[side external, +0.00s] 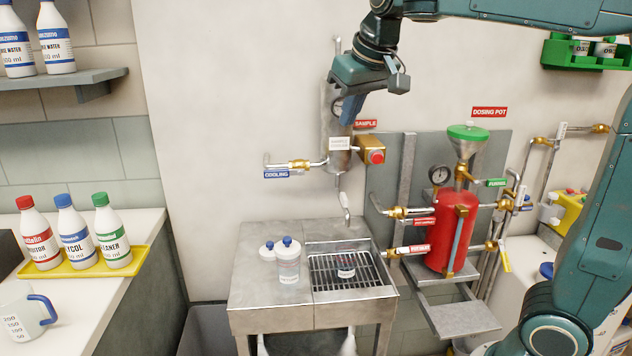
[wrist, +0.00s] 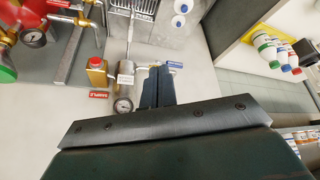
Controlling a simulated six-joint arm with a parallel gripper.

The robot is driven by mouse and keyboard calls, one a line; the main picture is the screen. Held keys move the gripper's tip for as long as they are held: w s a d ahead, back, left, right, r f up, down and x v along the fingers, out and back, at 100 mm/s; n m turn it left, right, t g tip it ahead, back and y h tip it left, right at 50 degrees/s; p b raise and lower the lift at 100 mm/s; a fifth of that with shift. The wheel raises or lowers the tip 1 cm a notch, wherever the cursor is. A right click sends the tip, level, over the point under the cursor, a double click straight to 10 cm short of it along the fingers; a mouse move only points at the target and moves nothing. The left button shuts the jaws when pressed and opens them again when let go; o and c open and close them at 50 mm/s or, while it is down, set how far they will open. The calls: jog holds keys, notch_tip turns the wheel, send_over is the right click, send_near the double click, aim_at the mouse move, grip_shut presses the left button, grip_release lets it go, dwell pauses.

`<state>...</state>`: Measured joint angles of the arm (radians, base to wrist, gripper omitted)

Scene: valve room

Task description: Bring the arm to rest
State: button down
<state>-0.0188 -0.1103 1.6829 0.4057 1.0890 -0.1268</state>
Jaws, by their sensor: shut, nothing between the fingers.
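My gripper (side external: 349,108) is at the upper middle of the side external view, pointing down in front of the sample cooler (side external: 338,158) on the wall. Its fingers are shut together with nothing between them. In the wrist view the shut fingers (wrist: 158,88) show at the centre, beside the cooler (wrist: 126,72) and its gauge. I cannot tell whether the fingers touch the cooler. My arm reaches in from the upper right of the side external view.
A steel stand (side external: 265,293) with a grate and white bottles (side external: 288,262) is below. The red dosing pot (side external: 452,232) with a green funnel is to the right. Several bottles stand on a yellow tray (side external: 75,265) at left, near a jug (side external: 24,311). Bare wall lies left of the cooler.

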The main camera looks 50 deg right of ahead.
jog(key=s+a+f+n+y, duration=0.1)
jog(key=s+a+f, duration=0.1)
jog(key=s+f, duration=0.4)
jog(key=s+a+f+n+y, duration=0.1)
jog(key=s+f, duration=0.6)
jog(key=s, duration=0.7)
jog(key=shift+s+a+f+n, duration=0.25)
jog(key=shift+a+n, duration=0.25)
jog(key=shift+a, duration=0.65)
